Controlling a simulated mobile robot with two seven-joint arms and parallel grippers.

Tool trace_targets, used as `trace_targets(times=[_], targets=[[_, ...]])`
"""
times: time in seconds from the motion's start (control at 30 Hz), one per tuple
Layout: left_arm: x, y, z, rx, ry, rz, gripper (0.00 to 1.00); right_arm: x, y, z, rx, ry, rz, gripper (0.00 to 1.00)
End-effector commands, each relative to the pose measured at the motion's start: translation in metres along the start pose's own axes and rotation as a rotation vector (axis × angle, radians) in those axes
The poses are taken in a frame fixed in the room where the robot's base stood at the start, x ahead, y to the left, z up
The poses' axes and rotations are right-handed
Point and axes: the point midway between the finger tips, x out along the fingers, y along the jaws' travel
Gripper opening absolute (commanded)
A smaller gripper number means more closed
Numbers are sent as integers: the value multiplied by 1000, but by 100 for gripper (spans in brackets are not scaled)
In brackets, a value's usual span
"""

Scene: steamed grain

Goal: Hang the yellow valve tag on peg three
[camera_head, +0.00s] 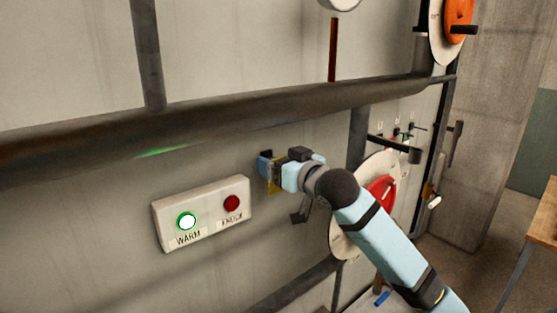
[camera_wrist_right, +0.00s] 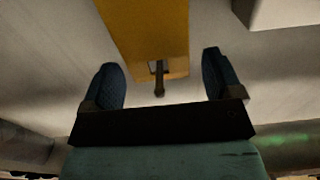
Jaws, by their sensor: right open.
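The yellow valve tag (camera_wrist_right: 145,35) shows large in the right wrist view. A short dark peg (camera_wrist_right: 158,84) sticks out at the tag's hole end, apparently through the hole. In the head view only a sliver of the tag (camera_head: 274,187) shows beneath my right gripper (camera_head: 267,168), which is at the wall. The gripper is open, with its two dark fingers on either side of the tag's hole end in the wrist view (camera_wrist_right: 160,72), and a gap to each. No number for this peg can be read. My left gripper is not in view.
A white box (camera_head: 205,212) with a green WARM lamp and a red KNOCK button is left of the gripper. A thick pipe (camera_head: 200,115) runs above it. A red valve wheel (camera_head: 381,193) is partly behind my right arm. A wooden table (camera_head: 535,235) stands at right.

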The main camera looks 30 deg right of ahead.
Motion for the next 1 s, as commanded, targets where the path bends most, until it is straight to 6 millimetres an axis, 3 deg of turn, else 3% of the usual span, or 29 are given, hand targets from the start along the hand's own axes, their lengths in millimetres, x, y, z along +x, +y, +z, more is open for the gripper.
trace_targets(times=[0.33,0.57,0.6,0.63,0.73,0.93,1.0], targets=[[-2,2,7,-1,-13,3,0,-1,0,0,0,0,1,85],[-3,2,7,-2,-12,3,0,-1,0,0,0,0,1,32],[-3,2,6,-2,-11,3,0,-1,0,0,0,0,1,32],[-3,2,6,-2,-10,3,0,-1,0,0,0,0,1,59],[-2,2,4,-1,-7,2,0,-1,0,0,0,0,1,82],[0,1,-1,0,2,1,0,-1,0,0,0,0,1,84],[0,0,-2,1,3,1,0,-1,0,0,0,0,1,71]])
